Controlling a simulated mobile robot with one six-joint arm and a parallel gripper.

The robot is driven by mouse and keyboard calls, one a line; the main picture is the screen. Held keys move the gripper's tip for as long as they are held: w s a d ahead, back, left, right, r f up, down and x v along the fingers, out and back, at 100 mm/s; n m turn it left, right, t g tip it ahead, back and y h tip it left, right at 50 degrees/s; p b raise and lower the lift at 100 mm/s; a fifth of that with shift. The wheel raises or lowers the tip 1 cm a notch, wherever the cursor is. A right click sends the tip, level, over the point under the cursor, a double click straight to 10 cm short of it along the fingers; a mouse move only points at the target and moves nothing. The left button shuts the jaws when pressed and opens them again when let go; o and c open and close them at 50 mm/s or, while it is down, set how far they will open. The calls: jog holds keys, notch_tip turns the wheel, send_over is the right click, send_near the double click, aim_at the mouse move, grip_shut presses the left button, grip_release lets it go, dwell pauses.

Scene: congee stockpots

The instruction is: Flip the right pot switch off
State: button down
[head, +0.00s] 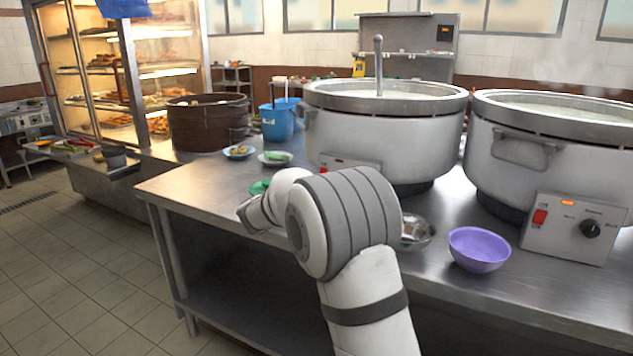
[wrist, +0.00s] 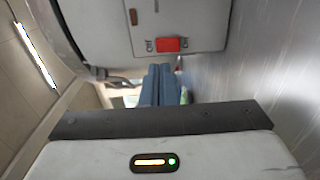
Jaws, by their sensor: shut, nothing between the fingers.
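The right pot (head: 545,150) is a large pale stockpot on the steel counter. Its control box (head: 575,228) carries a red switch (head: 540,217), a glowing orange lamp and a black knob; the switch's position is too small to tell. The left pot (head: 385,130) stands beside it, its control box mostly hidden by my arm. In the wrist view, my gripper (wrist: 160,68) is shut and empty, its blue-grey fingertips near a red switch (wrist: 172,45) on a control box, seemingly the left pot's. Contact cannot be told. In the head view, my gripper is hidden behind my arm.
A purple bowl (head: 479,248) stands on the counter (head: 195,185) just left of the right control box. A metal bowl (head: 416,232) is partly behind my arm. Small dishes, a blue bucket (head: 279,120) and a brown steamer (head: 208,123) stand to the left.

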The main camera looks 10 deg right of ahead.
jog(key=v, duration=0.6)
jog(key=shift+s+r, duration=0.1)
jog(key=s+d+r+m+g+y+p, duration=0.1)
jog(key=s+d+r+m+g+p, duration=0.35)
jog(key=s, duration=0.45)
jog(key=s+d+r+m+g+p, duration=0.15)
jog(key=s+d+g+p, duration=0.25)
jog(key=s+d+p, duration=0.4)
jog(key=s+a+r+m+y+p, duration=0.1)
jog(key=s+a+y+p, duration=0.1)
jog(key=s, duration=0.5)
jog(key=s+a+r+m+g+y+p, duration=0.1)
jog(key=s+y+p, duration=0.3)
jog(key=s, duration=0.4)
jog(key=s+a+r+m+g+y+p, duration=0.1)
jog(key=s+a+y+p, duration=0.3)
jog(key=s, duration=0.4)
jog(key=shift+s+r+m, duration=0.15)
jog(key=shift+r+m, duration=0.55)
